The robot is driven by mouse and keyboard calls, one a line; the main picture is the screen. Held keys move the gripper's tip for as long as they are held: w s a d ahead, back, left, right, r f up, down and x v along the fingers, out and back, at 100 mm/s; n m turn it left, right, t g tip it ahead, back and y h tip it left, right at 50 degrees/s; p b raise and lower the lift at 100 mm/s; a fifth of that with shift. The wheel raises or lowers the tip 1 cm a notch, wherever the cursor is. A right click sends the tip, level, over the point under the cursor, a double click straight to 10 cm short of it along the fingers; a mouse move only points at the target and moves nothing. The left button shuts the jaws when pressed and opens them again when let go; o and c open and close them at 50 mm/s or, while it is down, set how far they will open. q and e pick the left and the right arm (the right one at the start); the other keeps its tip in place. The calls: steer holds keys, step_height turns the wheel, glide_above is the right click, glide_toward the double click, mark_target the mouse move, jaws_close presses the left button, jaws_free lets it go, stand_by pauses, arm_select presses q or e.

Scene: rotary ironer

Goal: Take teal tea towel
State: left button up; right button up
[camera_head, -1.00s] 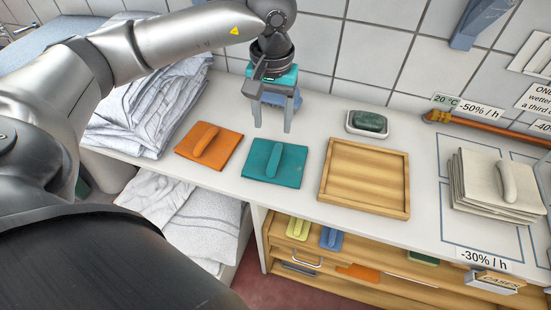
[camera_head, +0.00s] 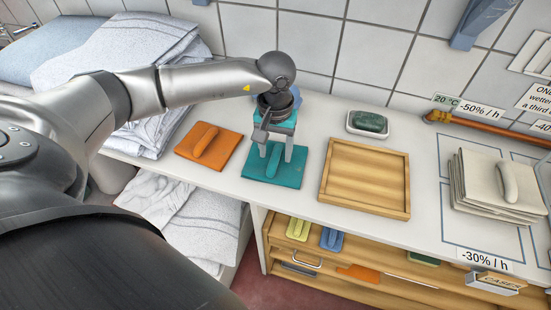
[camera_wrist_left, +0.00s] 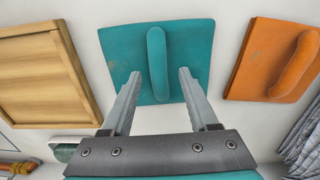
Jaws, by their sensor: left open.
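The teal tea towel (camera_head: 288,177) lies flat and folded on the white counter, with a raised teal grip along its middle. In the left wrist view the towel (camera_wrist_left: 190,50) fills the upper middle, and its raised grip (camera_wrist_left: 157,62) stands between the finger lines. My left gripper (camera_head: 274,160) is open and points down over the towel's back part. In the left wrist view its fingertips (camera_wrist_left: 161,73) sit on either side of the grip, and I cannot tell if they touch the cloth. My right gripper is in neither view.
An orange folded towel (camera_head: 223,152) lies left of the teal one. A wooden tray (camera_head: 323,187) stands to its right, empty. A soap dish (camera_head: 367,124) is behind. White linen piles (camera_head: 150,60) are at left. A beige towel stack (camera_head: 470,180) is at right.

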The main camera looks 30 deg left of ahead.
arm_select(q)
steer(key=shift+c, duration=0.2)
jaws_close()
steer(key=shift+r, duration=0.15)
stand_by(0.4)
